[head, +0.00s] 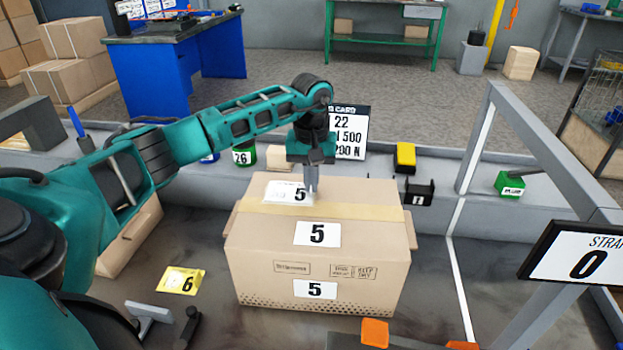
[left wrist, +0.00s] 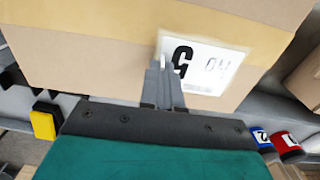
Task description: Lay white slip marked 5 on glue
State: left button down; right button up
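A white slip marked 5 (head: 283,191) is at the far side of the top of a large cardboard box (head: 262,240). In the left wrist view the slip (left wrist: 212,66) overlaps the edge of the tan tape, and a finger partly covers its 5. My left gripper (head: 312,188) points down over the box, its fingers close together at the slip's edge, seemingly pinching it. The fingers also show in the left wrist view (left wrist: 166,85). I cannot tell whether the slip touches the box. I cannot make out any glue. My right gripper is out of view.
Two more 5 labels (head: 317,233) are on the box. A yellow card marked 6 (head: 181,281) lies left of it. A spec card (head: 350,133), a green container marked 26 (head: 244,154) and a yellow-black block (head: 405,157) stand behind. A grey frame (head: 545,145) rises at right.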

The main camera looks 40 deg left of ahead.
pick_arm(q)
jog(key=c, duration=1.8)
grip_release()
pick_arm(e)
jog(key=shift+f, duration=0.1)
pick_arm(q)
jog(key=o, duration=0.5)
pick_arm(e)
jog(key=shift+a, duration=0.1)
pick_arm(q)
jog(key=shift+r, duration=0.5)
notch_tip(320, 180, up, 12)
jog(key=shift+f+p, duration=0.1)
jog(key=shift+p, duration=0.55)
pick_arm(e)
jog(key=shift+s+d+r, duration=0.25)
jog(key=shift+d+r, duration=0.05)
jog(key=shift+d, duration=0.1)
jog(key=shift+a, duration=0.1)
